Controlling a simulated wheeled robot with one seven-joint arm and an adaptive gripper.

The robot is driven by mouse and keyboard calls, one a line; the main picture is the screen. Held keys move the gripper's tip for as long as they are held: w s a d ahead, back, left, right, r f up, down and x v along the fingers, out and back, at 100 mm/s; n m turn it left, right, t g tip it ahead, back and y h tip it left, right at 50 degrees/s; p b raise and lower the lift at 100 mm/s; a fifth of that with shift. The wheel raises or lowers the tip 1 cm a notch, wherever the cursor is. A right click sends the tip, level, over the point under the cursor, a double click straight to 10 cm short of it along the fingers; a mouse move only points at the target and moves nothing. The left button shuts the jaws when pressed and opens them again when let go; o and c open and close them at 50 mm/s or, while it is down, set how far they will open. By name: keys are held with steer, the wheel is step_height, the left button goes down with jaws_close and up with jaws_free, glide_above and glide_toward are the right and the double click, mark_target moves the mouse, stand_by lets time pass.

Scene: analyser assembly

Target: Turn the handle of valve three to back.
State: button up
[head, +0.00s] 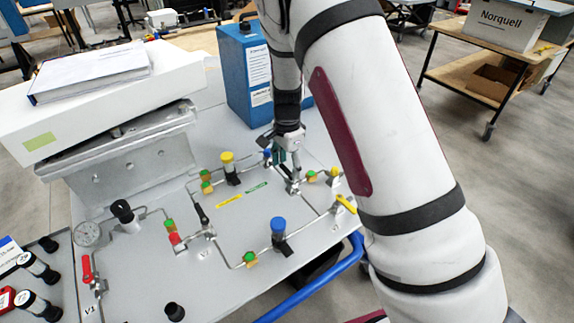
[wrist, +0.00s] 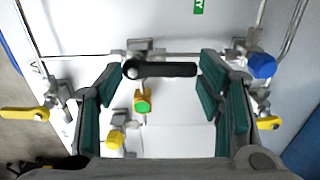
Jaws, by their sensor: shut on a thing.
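The valve handle at my gripper is a short black lever (wrist: 165,69). In the wrist view it lies crosswise, its round pivot end at the left, on a metal valve body in the pipe line. No number label for this valve is readable; a V1 label (head: 88,309) shows at the lower left.
Close around are a blue knob (wrist: 262,66), yellow handles (wrist: 24,114) and a green-orange fitting (wrist: 143,104). On the panel (head: 310,245) stand a blue-capped valve (head: 278,227), a yellow-capped one (head: 228,161) and a red handle (head: 86,268). A blue case (head: 236,75) stands behind.

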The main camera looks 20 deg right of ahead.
mark_target(287, 170)
steer(key=o, duration=1.1)
steer(key=shift+o, duration=0.2)
step_height(287, 170, up, 12)
